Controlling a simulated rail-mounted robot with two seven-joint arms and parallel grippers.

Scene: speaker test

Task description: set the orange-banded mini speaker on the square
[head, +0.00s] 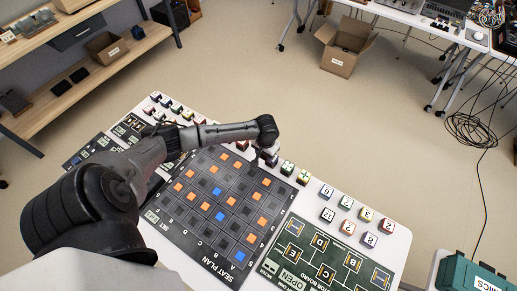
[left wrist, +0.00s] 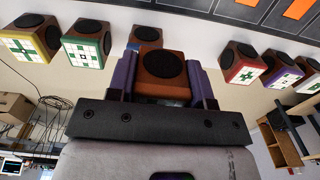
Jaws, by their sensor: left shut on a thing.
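My left gripper (head: 262,160) is over the far edge of the seat-plan board, beside the row of mini speakers. In the left wrist view its purple fingers (left wrist: 162,80) are shut on a small brown-orange cube speaker (left wrist: 162,68) with a dark round cone on top. The held speaker's front face is hidden, so I cannot read its band. The dark seat-plan board (head: 165,218) has a grid with orange squares (head: 249,238) and blue squares (head: 220,216); which square is meant is not clear. My right gripper is not in view.
Speakers stand close by: a green-banded one (left wrist: 85,42), a yellow-banded one (left wrist: 25,40) and a red-banded one (left wrist: 243,64). More stand along the table's far edge (head: 346,202). A green lettered board (head: 322,245) lies right of the seat plan.

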